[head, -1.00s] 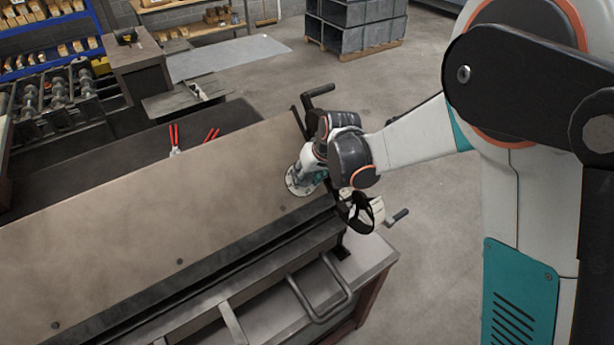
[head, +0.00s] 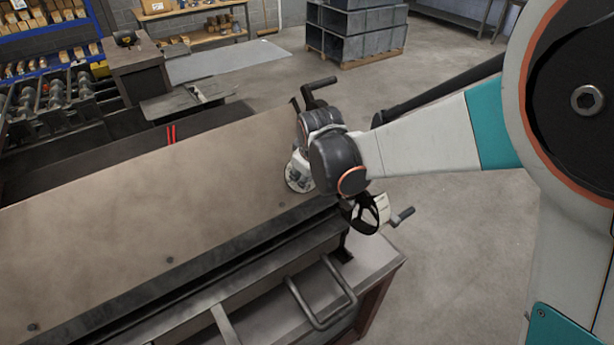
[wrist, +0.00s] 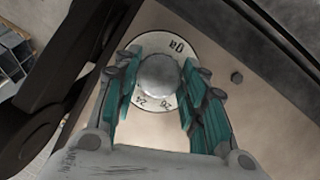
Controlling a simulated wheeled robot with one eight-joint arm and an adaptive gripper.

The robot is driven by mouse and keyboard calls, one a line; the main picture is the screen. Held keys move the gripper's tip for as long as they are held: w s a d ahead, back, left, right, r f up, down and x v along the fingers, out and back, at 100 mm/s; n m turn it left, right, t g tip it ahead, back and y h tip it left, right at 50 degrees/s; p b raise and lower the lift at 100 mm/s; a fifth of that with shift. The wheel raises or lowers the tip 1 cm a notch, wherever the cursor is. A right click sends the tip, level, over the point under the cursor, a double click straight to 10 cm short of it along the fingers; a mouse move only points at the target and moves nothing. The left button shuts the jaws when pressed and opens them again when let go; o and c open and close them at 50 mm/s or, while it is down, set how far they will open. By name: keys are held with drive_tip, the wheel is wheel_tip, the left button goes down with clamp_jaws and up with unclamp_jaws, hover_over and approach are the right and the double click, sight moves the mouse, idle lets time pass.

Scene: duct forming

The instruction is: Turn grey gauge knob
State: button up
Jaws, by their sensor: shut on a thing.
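The grey gauge knob (wrist: 158,76) is round and sits in the middle of a white dial (wrist: 184,50) with dark markings, among them "24" and "26". The dial's edge also shows in the head view (head: 296,178), at the right end of the brown machine top. My gripper (wrist: 158,84) is over the dial, with one teal-padded finger on each side of the knob, shut on it. In the head view my wrist hides the knob and the fingers.
The long brown machine top (head: 140,210) runs to the left. Black crank handles stick out near my wrist, one behind (head: 320,84) and one to the right (head: 402,216). A bent metal handle (head: 322,300) is on the machine's front. Red-handled tools (head: 171,134) lie behind.

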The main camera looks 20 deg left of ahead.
drive_tip(key=shift+n+b, duration=0.3)
drive_tip(key=shift+n, duration=0.2)
drive_tip(key=o, duration=1.1)
drive_tip(key=shift+c, duration=0.2)
